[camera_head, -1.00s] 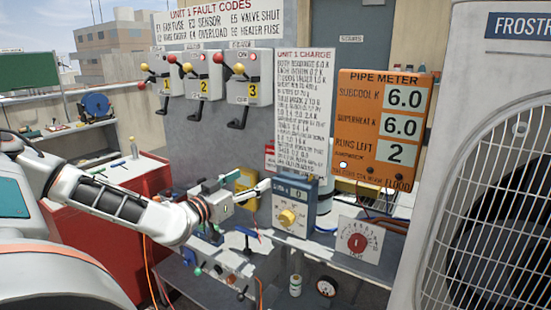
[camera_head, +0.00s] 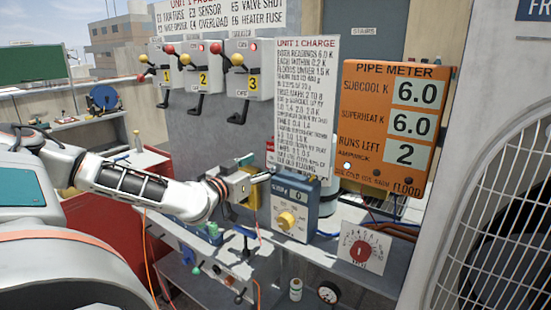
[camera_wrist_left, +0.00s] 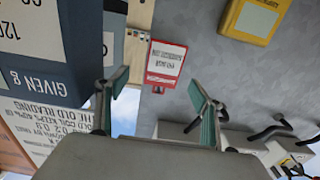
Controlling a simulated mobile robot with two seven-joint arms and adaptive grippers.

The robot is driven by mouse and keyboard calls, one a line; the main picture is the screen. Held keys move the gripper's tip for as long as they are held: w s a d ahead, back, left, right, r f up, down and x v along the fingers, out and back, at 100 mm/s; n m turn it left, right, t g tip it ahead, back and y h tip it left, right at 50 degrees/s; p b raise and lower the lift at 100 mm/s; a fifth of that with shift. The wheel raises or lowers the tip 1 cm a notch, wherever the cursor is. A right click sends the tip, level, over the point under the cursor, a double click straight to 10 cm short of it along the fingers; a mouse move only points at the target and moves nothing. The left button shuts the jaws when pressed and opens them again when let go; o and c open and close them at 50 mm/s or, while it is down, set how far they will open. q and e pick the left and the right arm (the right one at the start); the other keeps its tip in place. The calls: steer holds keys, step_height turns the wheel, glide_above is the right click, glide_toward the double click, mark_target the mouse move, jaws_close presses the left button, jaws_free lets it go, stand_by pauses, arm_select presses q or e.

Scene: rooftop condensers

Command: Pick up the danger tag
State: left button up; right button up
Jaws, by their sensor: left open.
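The danger tag (camera_wrist_left: 166,61) is a small red tag with a white printed panel, upside down in the left wrist view, against the grey panel. In the head view a sliver of red (camera_head: 270,147) beside the charge chart seems to be the same tag, mostly hidden. My left gripper (camera_head: 264,178) is just below it in the head view, in front of the panel and above the blue dial meter. In the left wrist view my left gripper (camera_wrist_left: 158,78) is open and empty. Its fingers stand apart on either side of the tag's lower end. My right gripper is out of view.
The blue dial meter (camera_head: 291,221) stands close below the gripper. A yellow box (camera_wrist_left: 253,17) hangs on the panel near the tag. Lever switches (camera_head: 200,72) are above. The orange pipe meter (camera_head: 395,125) and condenser (camera_head: 470,150) are at right.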

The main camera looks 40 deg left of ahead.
mark_target(275, 156)
arm_select(q)
steer(key=w+b, duration=0.1)
steer(key=w+a+b, duration=0.1)
steer(key=w+f+b, duration=0.1)
steer(key=w, duration=0.1)
steer(key=shift+a, duration=0.15)
steer(key=shift+w+r+b, duration=0.25)
steer(key=shift+w+b, duration=0.15)
steer(key=shift+b, duration=0.2)
steer(key=shift+r, duration=0.2)
steer(key=c, duration=1)
